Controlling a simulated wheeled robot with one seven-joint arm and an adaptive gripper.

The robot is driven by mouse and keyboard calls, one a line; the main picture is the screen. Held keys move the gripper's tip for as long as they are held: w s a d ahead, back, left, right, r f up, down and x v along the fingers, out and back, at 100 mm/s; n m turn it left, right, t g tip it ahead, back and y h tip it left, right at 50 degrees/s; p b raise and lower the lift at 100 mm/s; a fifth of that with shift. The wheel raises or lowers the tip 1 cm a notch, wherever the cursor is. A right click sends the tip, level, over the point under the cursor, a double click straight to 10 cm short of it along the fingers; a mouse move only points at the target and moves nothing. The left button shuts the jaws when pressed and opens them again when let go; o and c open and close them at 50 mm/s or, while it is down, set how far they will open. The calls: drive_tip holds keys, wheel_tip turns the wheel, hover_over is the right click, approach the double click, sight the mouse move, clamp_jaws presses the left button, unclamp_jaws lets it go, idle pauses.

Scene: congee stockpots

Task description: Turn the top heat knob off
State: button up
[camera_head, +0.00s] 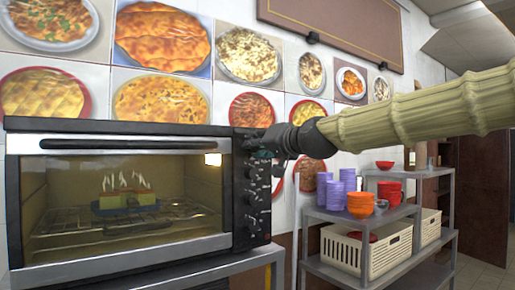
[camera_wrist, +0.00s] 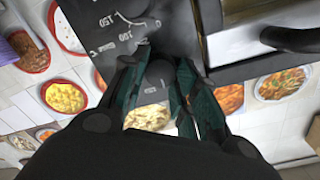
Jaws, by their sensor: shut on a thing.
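A black toaster oven (camera_head: 120,200) stands at the left in the head view, with a vertical control panel on its right side. Several dark knobs (camera_head: 253,198) run down this panel. My gripper (camera_head: 264,153) is at the top of the panel. In the wrist view its teal-padded fingers (camera_wrist: 159,78) are on both sides of the dark top heat knob (camera_wrist: 158,72), shut on it. White dial markings show beside the knob in the wrist view. My gripper mostly hides the top knob in the head view, and its exact setting cannot be read.
Food on a blue dish (camera_head: 125,210), with white flame-like shapes above it, sits on the rack behind the closed oven door. The door handle (camera_head: 90,143) runs along its top. A metal shelf (camera_head: 315,268) with bowls, cups and baskets stands at the right.

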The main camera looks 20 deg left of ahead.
drive_tip(key=shift+n, duration=0.3)
idle(0.4)
drive_tip(key=o, duration=1)
drive_tip(key=shift+d, duration=0.1)
drive_tip(key=v, duration=1.2)
